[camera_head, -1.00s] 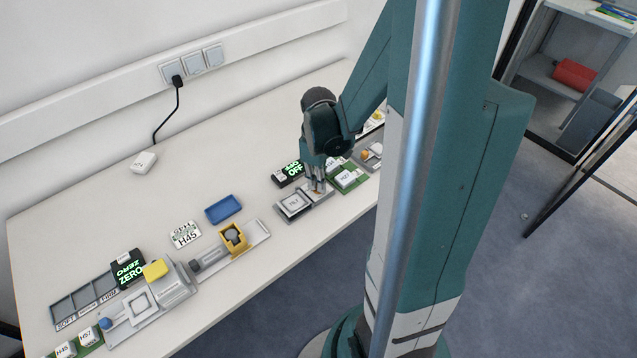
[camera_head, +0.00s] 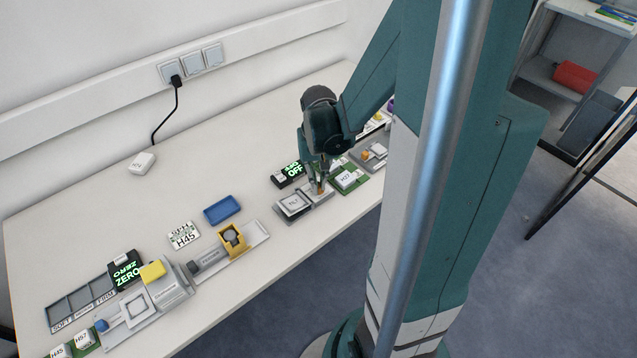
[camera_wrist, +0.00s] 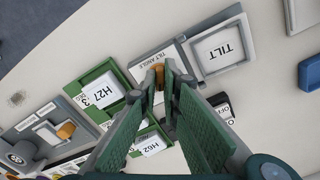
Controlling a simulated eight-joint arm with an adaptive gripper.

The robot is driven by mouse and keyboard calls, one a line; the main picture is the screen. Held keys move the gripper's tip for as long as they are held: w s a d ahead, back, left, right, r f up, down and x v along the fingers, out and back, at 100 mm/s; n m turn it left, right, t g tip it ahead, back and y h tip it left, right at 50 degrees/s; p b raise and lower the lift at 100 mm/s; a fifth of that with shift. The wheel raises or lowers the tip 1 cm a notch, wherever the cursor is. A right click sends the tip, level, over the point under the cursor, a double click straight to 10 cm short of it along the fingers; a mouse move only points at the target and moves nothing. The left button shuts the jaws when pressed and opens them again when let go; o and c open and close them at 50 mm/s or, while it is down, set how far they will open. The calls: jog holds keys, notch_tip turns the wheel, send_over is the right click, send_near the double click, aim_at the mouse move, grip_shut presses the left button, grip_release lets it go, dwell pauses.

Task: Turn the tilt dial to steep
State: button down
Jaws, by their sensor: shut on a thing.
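The tilt unit is a grey block with a framed plate marked TILT (camera_head: 292,205), near the front edge of the table. It also shows in the wrist view (camera_wrist: 222,52). Beside the plate is a pale panel lettered TILT ANGLE (camera_wrist: 147,60), which carries a small orange-brown dial (camera_wrist: 158,74). My gripper (camera_head: 318,188) points down over this panel, and in the wrist view its fingertips (camera_wrist: 160,84) are closed around the dial. The fingers hide much of the dial and part of the panel, so I cannot read its setting.
A green holder with an H27 block (camera_head: 347,180) stands close by the panel. A black display reading OFF (camera_head: 288,174) sits behind the unit. A blue tray (camera_head: 222,209) and a yellow fixture (camera_head: 233,240) lie to the left. The table's middle back is clear.

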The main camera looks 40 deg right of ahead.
aim_at(319, 185)
jog(key=m, duration=0.5)
jog(key=shift+m, duration=0.4)
jog(key=c, duration=2.6)
grip_release()
jog(key=shift+o, duration=0.2)
jog(key=shift+r, duration=0.2)
notch_tip(319, 185, up, 12)
jog(key=shift+f, duration=0.15)
jog(key=shift+a, duration=0.15)
